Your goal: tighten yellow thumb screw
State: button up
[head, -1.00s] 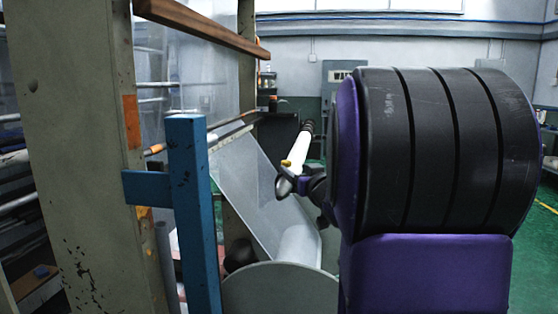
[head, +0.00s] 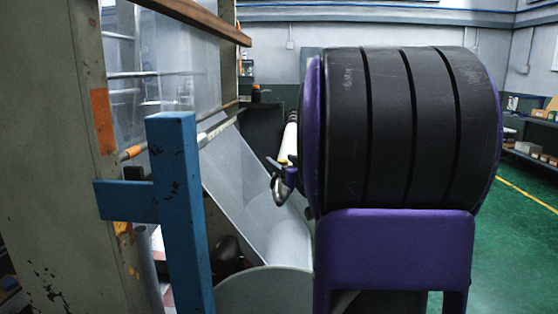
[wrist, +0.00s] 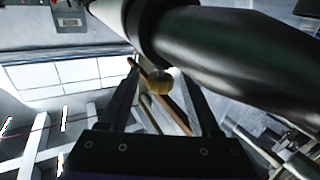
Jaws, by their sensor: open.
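In the wrist view the yellow thumb screw (wrist: 160,82) is a small yellow knob at the edge of a dark collar on the roller. My gripper (wrist: 160,76) is open, with one dark finger on each side of the knob in the picture. I cannot tell whether either finger touches it. In the head view my gripper (head: 284,184) shows small in front of the near end of the white roller (head: 289,140). The screw cannot be made out clearly there.
A blue post (head: 178,210) with a side bar stands at the left, before the pale frame (head: 60,150). A clear sheet slopes down beside the roller. A wooden bar (head: 200,18) crosses above. Green floor (head: 510,240) is open at the right.

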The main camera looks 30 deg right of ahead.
grip_shut()
dwell(0.3)
jog(key=shift+m+h, duration=0.4)
jog(key=shift+h, duration=0.2)
jog(key=shift+a+m+g+h+b, duration=0.1)
jog(key=shift+m+g+h+b, duration=0.3)
jog(key=shift+m+h, duration=0.5)
jog(key=shift+r+m+g+h, duration=0.1)
jog(key=shift+m+g+h, duration=0.75)
jog(key=shift+h, duration=0.85)
jog(key=m+g+h+p, duration=0.3)
jog(key=h+p, duration=0.1)
jog(key=shift+r, duration=0.1)
jog(key=shift+m+g+h+p, duration=0.5)
jog(key=shift+m+g+p, duration=0.15)
jog(key=shift+p, duration=0.05)
jog(key=shift+m+g+h, duration=0.3)
